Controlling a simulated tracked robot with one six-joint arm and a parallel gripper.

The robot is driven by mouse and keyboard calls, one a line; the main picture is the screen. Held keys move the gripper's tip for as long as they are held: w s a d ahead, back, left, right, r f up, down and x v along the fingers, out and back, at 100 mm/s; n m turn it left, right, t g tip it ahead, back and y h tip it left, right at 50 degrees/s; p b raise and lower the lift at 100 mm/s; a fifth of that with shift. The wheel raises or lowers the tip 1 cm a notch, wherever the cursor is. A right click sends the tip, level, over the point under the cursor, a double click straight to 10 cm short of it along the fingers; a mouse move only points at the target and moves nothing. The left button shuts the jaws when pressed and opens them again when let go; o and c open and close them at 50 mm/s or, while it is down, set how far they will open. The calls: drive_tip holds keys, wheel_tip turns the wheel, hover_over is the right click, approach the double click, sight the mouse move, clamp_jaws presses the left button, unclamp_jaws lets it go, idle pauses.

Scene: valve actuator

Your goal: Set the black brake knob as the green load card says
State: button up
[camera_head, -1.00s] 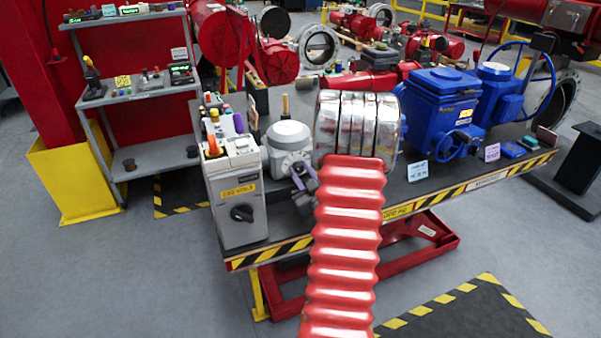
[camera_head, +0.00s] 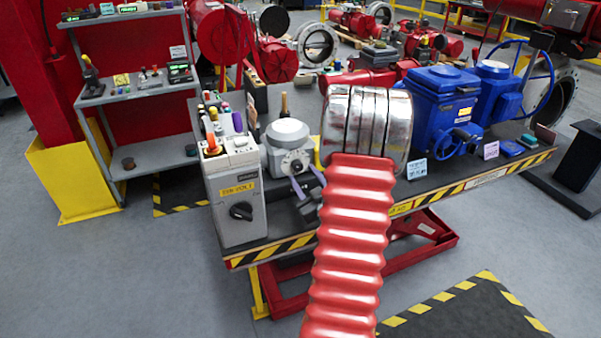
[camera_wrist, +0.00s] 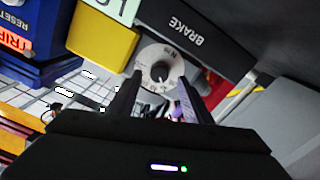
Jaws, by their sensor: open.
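A pale round dial (camera_wrist: 160,75) with small marks around it shows in the wrist view, beside a black plate lettered BRAKE (camera_wrist: 195,38). In the head view the dial (camera_head: 294,164) is on the front of a grey domed unit (camera_head: 287,135).
A grey control cabinet (camera_head: 232,185) with its own black rotary knob (camera_head: 241,211) stands left of the domed unit. A yellow block (camera_wrist: 102,40) is close to the dial. Blue actuators (camera_head: 440,105) stand at right on the bench. My red ribbed arm crosses the bench front.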

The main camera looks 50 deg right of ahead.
drive_tip(key=v, duration=0.9)
drive_tip(key=shift+s+a, duration=0.2)
drive_tip(key=shift+s, duration=0.1)
drive_tip(key=shift+s, duration=0.1)
